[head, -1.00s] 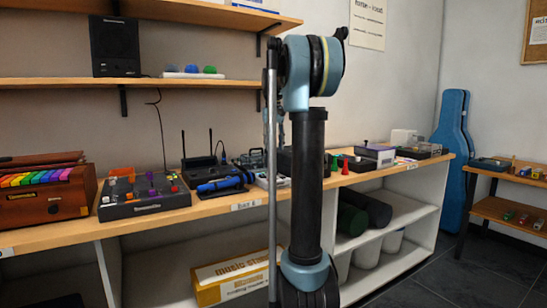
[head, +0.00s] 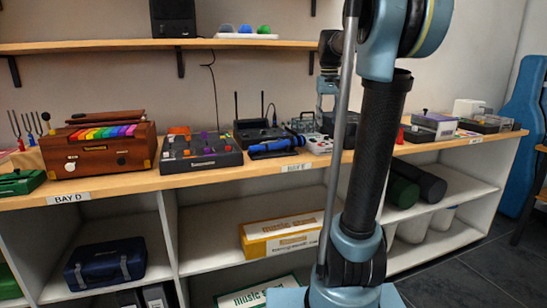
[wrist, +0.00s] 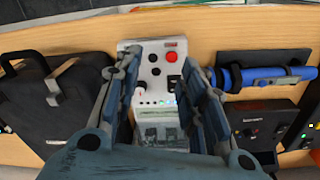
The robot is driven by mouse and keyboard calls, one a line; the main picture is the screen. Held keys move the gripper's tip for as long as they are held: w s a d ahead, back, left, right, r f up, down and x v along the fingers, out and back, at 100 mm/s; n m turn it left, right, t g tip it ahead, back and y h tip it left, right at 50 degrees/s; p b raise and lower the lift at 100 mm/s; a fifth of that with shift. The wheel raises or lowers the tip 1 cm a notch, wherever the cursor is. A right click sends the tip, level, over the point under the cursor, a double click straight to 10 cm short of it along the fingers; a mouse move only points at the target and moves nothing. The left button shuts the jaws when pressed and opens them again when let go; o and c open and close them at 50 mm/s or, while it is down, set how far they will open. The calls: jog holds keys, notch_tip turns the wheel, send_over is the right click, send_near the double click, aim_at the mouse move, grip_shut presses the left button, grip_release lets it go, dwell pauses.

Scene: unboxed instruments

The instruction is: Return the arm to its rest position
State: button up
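My arm stands right of centre in the head view. My gripper (head: 326,98) hangs from it beside the upper arm, pointing down over the bench, partly hidden by my own links. In the wrist view my gripper (wrist: 160,62) has its two fingers well apart, with nothing seen held between them. A white panel with a red button (wrist: 155,75) shows in the gap, on the wooden bench below; it also shows in the head view (head: 318,144). How high the fingers are above it is hard to tell.
On the bench (head: 120,186) are a wooden box with coloured keys (head: 105,148), a black mixer (head: 203,152) and a blue cylinder (head: 277,146). A black bag (wrist: 68,105) lies left in the wrist view. Shelves hold a yellow box (head: 285,236). Dark floor (head: 470,270) is open at right.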

jog(key=s+a+f+t, duration=0.1)
jog(key=s+a+f, duration=0.2)
jog(key=s+f, duration=2.6)
jog(key=shift+s+a+t, duration=0.2)
jog(key=shift+t, duration=0.2)
jog(key=shift+w+f, duration=0.15)
jog(key=shift+w, duration=0.3)
jog(key=shift+c, duration=0.6)
jog(key=shift+s, duration=0.15)
